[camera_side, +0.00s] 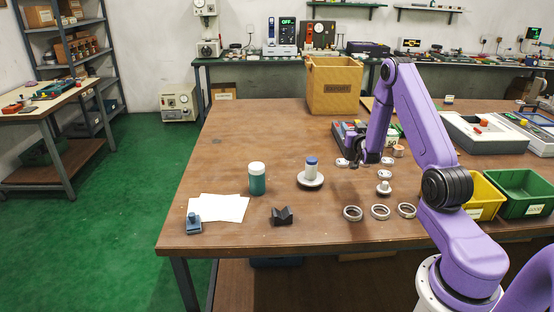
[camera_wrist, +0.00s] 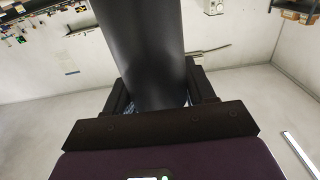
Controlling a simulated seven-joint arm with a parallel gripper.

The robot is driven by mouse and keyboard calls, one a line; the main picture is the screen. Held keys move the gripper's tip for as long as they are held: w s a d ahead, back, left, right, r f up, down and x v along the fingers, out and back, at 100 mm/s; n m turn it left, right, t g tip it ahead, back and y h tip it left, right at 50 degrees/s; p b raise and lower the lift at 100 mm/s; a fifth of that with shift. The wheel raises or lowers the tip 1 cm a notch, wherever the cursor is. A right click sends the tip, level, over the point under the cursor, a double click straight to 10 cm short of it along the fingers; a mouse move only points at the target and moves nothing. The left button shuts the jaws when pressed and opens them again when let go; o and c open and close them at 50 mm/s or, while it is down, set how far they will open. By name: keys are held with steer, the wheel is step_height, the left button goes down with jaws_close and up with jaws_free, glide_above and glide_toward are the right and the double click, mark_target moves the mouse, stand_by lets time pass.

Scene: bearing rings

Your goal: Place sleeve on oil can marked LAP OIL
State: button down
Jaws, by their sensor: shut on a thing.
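My gripper (camera_side: 356,150) is above the right-centre of the table in the side view, small and dark there. In the wrist view my gripper has a finger on each side of a smooth dark cylinder (camera_wrist: 145,50) and is shut on it. I cannot tell for sure that this cylinder is the sleeve. A teal can with a white cap (camera_side: 257,181) stands upright on the table, left of my gripper and apart from it. A green and white container (camera_side: 392,134) is partly hidden behind my arm. No LAP OIL marking can be read on either.
Several metal rings (camera_side: 380,211) lie at the front right. A dark V-block (camera_side: 282,216), white sheets (camera_side: 222,207), a cardboard box (camera_side: 334,86) and yellow and green bins (camera_side: 523,193) surround them.

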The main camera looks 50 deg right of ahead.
steer(key=w+a+r+n+t+y, duration=0.25)
steer(key=a+r, duration=0.25)
steer(key=a, duration=0.5)
steer(key=w+a+r+n+t+y, duration=0.1)
steer(key=w+a+r+n+y, duration=0.2)
steer(key=a, duration=0.7)
steer(key=w+a+r+n+t+y, duration=0.1)
steer(key=w+a+r+y, duration=0.2)
steer(key=a+r, duration=0.5)
steer(key=w+f, duration=1.3)
steer(key=f, duration=0.2)
steer(key=shift+w+d+f, duration=0.15)
steer(key=shift+w+f, duration=0.05)
steer(key=shift+w, duration=0.1)
steer(key=shift+f+y, duration=0.1)
steer(key=shift+y, duration=0.15)
steer(key=shift+c, duration=1.9)
jaws_free()
steer(key=shift+f, duration=0.15)
